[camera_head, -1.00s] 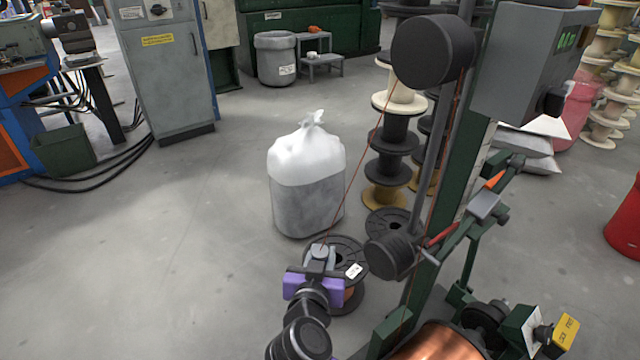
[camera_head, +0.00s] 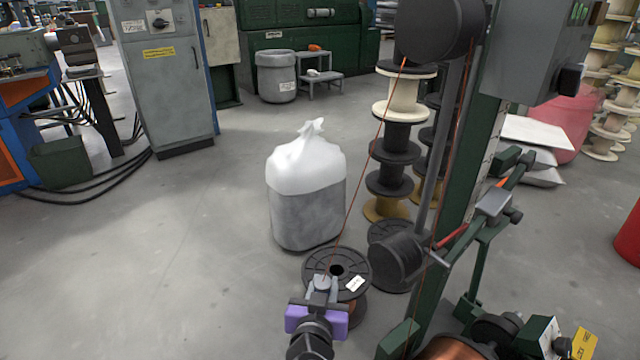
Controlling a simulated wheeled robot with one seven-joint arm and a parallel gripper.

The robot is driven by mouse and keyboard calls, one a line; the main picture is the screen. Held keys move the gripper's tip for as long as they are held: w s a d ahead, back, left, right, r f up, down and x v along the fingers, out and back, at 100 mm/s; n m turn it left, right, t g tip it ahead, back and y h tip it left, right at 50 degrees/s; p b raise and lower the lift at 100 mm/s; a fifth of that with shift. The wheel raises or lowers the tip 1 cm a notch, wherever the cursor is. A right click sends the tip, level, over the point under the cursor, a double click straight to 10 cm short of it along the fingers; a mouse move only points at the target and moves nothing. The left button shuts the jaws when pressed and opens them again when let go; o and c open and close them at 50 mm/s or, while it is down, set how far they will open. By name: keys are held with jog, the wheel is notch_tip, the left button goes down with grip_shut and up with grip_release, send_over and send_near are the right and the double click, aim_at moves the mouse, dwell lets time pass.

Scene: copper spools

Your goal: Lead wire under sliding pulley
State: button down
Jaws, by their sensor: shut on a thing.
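My gripper (camera_head: 321,282), with purple sides, is at the lower middle, shut on the thin copper-red wire (camera_head: 362,180). The wire runs from the gripper up and to the right to the large dark upper pulley (camera_head: 430,30). The lower dark pulley (camera_head: 396,259), which seems to be the sliding one, sits on the upright rod of the green machine, right of and slightly above my gripper. The wire passes to the left of this pulley, apart from it in the picture. A black spool (camera_head: 322,262) with copper winding stands just behind my gripper.
A bin with a white bag (camera_head: 305,190) stands behind the spool. Stacked spools (camera_head: 395,130) stand behind the machine's green post (camera_head: 468,190). A large copper coil (camera_head: 450,348) lies at the bottom edge.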

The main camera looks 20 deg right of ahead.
jog(key=shift+f+b, duration=0.5)
jog(key=shift+f, duration=0.3)
jog(key=shift+s, duration=0.2)
jog(key=s+d+p, duration=0.1)
jog(key=s+d, duration=0.2)
jog(key=s, duration=1.2)
jog(key=shift+s, duration=0.25)
dwell(1.2)
